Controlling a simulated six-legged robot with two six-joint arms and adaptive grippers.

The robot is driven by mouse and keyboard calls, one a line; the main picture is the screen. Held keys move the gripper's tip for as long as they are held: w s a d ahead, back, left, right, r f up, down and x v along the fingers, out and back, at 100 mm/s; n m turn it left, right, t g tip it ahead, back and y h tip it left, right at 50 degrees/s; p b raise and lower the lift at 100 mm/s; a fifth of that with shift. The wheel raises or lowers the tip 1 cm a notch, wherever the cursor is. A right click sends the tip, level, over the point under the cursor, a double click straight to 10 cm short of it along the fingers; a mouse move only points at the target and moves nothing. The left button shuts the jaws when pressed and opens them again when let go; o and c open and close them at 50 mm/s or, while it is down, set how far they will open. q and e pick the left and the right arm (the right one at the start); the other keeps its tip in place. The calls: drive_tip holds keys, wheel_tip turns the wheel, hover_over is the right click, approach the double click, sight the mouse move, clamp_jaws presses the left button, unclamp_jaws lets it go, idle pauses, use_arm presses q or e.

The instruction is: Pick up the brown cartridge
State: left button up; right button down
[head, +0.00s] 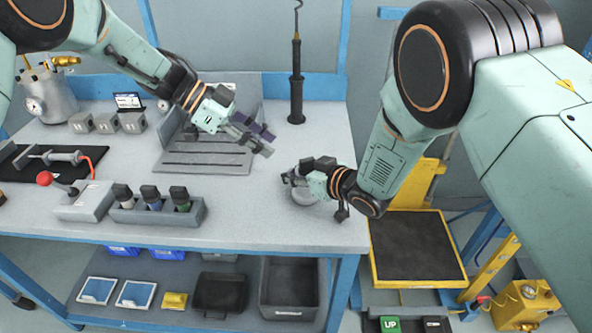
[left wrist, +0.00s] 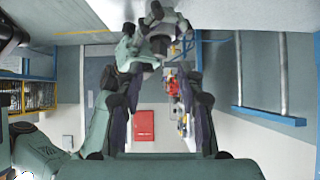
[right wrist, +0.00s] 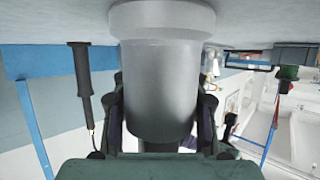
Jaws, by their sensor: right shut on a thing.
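A grey rack (head: 158,213) on the bench holds several dark-capped cartridges. My right gripper (head: 298,181) is shut on a grey cylinder (right wrist: 162,85) near the bench's right front; the cylinder shows partly in the head view (head: 304,196).
A slotted grey stand (head: 205,160) lies below my left gripper. A black upright tool (head: 296,90) stands at the back. Small grey blocks (head: 106,123), a metal pot (head: 48,100) and a red-knobbed box (head: 88,204) are at the left. Bins fill the lower shelf.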

use_arm(q)
drive_tip(key=shift+c, duration=0.3)
drive_tip(key=shift+w+a+r, duration=0.1)
drive_tip(key=shift+a+r, duration=0.5)
drive_tip(key=shift+r, duration=0.25)
drive_tip(key=shift+c, duration=1.1)
drive_tip(key=n+t+h, duration=0.2)
drive_tip(key=n+t, duration=0.3)
approach(301, 161)
drive_tip(key=shift+x, duration=4.55)
clamp_jaws()
